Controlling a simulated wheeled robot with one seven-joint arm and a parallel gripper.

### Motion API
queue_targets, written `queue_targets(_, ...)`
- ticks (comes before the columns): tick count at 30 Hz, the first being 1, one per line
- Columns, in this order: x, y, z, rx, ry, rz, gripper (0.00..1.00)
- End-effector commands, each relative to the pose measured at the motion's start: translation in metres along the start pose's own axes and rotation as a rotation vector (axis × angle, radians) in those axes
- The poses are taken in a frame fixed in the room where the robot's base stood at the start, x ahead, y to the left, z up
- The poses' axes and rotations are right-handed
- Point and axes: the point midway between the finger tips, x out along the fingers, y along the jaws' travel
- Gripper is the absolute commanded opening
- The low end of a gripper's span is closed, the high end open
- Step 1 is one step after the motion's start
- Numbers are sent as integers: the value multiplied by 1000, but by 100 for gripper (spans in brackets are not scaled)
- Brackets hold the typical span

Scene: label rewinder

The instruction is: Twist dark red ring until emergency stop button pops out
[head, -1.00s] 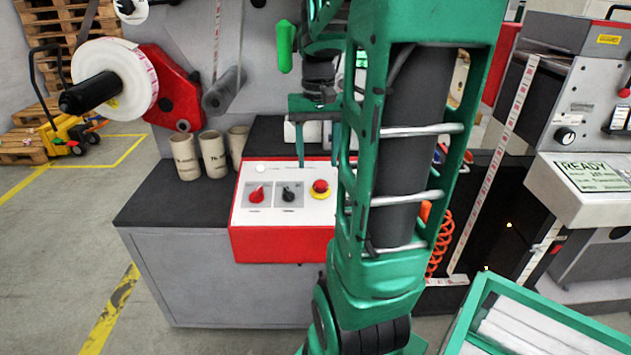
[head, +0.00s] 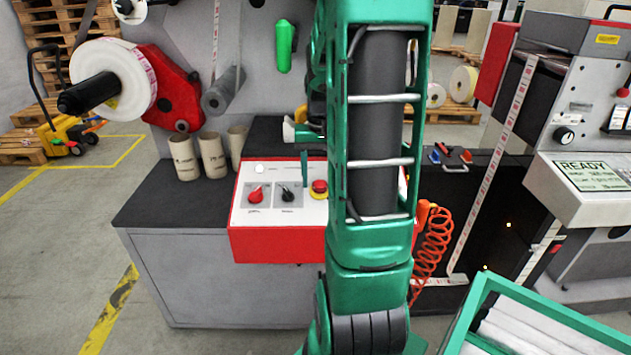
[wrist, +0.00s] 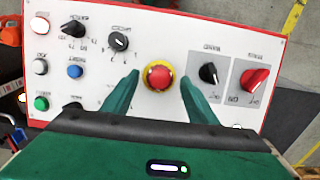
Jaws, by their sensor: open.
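The emergency stop button (wrist: 159,75) is a round red knob on a yellow base, on the white face of a control box (head: 277,243) with red sides. In the head view the button (head: 319,186) sits just left of my arm. My gripper (wrist: 158,85) is open. In the wrist view its two green fingers stand on either side of the button, with a gap to each side. Whether the fingertips reach down to the button's height is hard to tell. In the head view one finger shows above the panel beside the button; the other is hidden.
A red rotary switch (wrist: 255,77) and a black one (wrist: 208,73) sit right of the button in the wrist view. Several small knobs and push buttons lie to its left. Cardboard cores (head: 212,155) stand on the dark bench top (head: 160,205) beside the box.

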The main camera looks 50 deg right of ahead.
Motion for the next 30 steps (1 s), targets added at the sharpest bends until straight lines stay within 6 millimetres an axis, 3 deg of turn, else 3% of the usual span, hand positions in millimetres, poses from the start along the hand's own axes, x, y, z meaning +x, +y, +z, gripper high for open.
queue_targets(12,8,0,0,0,1,0,53)
queue_targets(18,8,0,0,-1,1,0,12)
queue_targets(30,8,-1,0,64,1,-20,11)
